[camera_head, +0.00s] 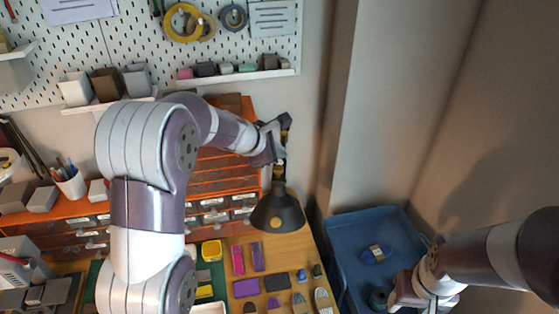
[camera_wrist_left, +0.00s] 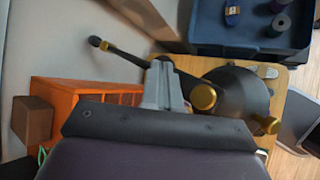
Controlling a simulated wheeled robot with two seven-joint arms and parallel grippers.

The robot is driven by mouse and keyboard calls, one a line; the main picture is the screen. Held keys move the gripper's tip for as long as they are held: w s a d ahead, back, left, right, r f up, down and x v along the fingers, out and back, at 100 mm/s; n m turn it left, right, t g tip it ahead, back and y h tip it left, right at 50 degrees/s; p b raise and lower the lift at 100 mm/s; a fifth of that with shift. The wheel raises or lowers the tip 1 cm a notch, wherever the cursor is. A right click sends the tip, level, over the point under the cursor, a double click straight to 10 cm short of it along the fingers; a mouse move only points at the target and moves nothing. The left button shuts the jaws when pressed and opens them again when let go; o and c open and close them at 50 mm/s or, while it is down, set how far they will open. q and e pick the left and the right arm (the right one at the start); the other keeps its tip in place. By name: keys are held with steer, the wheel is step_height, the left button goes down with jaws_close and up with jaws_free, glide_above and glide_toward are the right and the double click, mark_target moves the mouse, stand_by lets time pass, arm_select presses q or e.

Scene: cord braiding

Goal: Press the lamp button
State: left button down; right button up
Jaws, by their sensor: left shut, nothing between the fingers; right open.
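The desk lamp has a black cone shade (camera_head: 290,210) over the wooden table, with a gold round piece (camera_head: 276,223) on it. Its dark arm rises behind my left gripper. In the left wrist view the lamp shade (camera_wrist_left: 240,88) is just right of the fingers, with gold knobs (camera_wrist_left: 203,96) and (camera_wrist_left: 270,124) on it; I cannot tell which is the button. My left gripper (camera_head: 283,124) is shut and empty, close to the lamp's arm above the shade; its fingers also show in the left wrist view (camera_wrist_left: 160,66). My right gripper (camera_head: 392,300) is open at the blue bin, partly cut off.
Several small coloured items lie on the wooden table (camera_head: 290,250). A blue bin (camera_head: 345,230) holding spools stands at the right, beside a wall corner.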

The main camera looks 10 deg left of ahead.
arm_select(q)
steer(key=shift+f+b, duration=0.45)
steer(key=shift+f, duration=0.05)
steer(key=shift+r, duration=0.1)
steer(key=shift+r+p, duration=0.4)
steer(key=shift+r, duration=0.05)
step_height(320, 180, up, 6)
steer(key=p, duration=0.5)
